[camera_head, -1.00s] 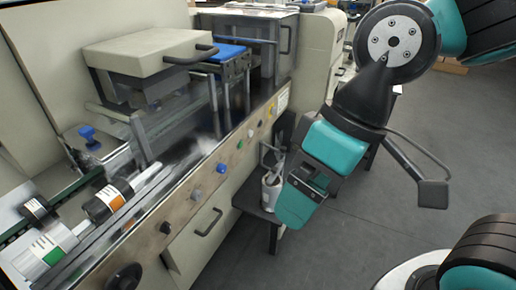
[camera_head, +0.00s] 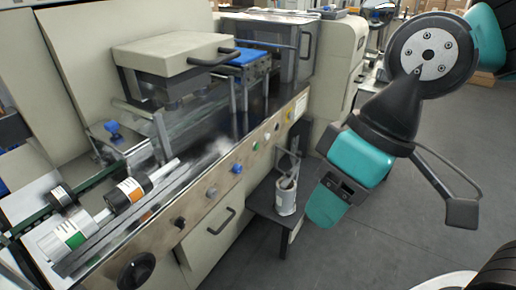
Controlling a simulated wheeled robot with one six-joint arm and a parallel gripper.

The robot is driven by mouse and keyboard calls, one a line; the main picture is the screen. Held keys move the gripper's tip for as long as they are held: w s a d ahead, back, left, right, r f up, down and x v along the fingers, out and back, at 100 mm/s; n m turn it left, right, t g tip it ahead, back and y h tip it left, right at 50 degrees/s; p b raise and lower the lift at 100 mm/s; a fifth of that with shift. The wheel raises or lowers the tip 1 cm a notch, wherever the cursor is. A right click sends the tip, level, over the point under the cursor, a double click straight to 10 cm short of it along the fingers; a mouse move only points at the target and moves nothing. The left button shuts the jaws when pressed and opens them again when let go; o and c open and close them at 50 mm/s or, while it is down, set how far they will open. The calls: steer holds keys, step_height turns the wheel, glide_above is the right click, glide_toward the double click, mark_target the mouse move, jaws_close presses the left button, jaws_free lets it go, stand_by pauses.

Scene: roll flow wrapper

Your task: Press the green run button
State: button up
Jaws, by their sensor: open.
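The small green button (camera_head: 255,146) sits on the sloping metal front panel (camera_head: 225,182) of the wrapping machine. It is in a row with a white button (camera_head: 266,136) and a red button (camera_head: 277,127) up the panel and a blue knob (camera_head: 237,168) down it. My gripper (camera_head: 325,208), teal and black, hangs to the right of the panel in the head view, apart from the green button. It is open, and I see nothing held in it. Its fingertips are hard to make out from this side.
A white cup with tools (camera_head: 286,194) stands on a small dark side shelf (camera_head: 268,205) between the machine and my gripper. A drawer handle (camera_head: 222,221) sticks out below the panel. Rolls (camera_head: 128,194) lie on the machine's left end.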

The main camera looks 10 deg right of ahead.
jaws_close()
stand_by(1.3)
